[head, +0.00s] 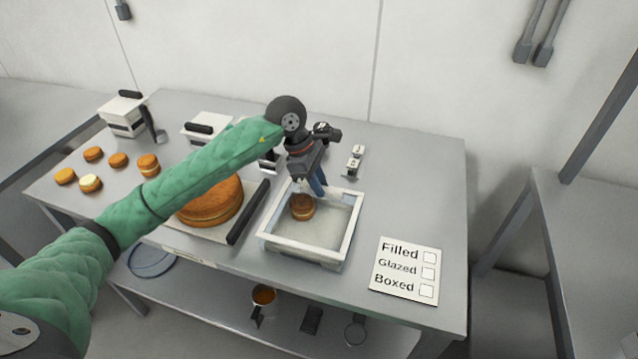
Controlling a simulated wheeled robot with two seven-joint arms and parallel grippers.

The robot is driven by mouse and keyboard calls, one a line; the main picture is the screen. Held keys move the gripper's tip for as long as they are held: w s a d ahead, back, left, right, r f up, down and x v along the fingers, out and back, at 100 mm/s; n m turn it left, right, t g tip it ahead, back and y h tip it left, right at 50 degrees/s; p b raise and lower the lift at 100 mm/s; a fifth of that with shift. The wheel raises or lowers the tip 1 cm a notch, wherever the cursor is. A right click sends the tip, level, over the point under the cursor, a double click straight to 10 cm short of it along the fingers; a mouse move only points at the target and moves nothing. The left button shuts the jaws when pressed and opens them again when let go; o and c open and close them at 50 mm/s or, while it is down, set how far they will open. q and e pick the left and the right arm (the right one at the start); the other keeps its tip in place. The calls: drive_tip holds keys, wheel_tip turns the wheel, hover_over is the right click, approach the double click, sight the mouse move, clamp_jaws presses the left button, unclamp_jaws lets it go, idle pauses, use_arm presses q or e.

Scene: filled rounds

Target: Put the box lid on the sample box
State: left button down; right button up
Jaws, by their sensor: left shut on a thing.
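The sample box (349,238) appears to be the open, white-rimmed box at the front middle of the table. A small brown filled round (302,208) is inside its rim, toward the back left. My left gripper (311,190) reaches down over the box's back edge, its fingers at the round; it appears shut on it. Whether the round touches the box floor is unclear. I cannot pick out the box lid for sure; a white piece with a black handle (207,128) at the table's back may be it. My right gripper is not in view.
A large brown round cake (210,203) lies on a board with a dark handle (248,212), left of the box. Several small rounds (118,160) lie at the left. A Filled/Glazed/Boxed card (405,268) lies at the right front. The table's right side is mostly clear.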

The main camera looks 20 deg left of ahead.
use_arm(q)
drive_tip(key=shift+f+b, duration=0.25)
drive_tip(key=shift+b, duration=0.25)
idle(0.6)
drive_tip(key=c, duration=0.8)
unclamp_jaws()
drive_tip(key=shift+o, duration=0.2)
drive_tip(key=shift+r, duration=0.15)
drive_tip(key=shift+r+p, duration=0.4)
drive_tip(key=shift+r, duration=2.95)
drive_tip(key=shift+r, duration=0.15)
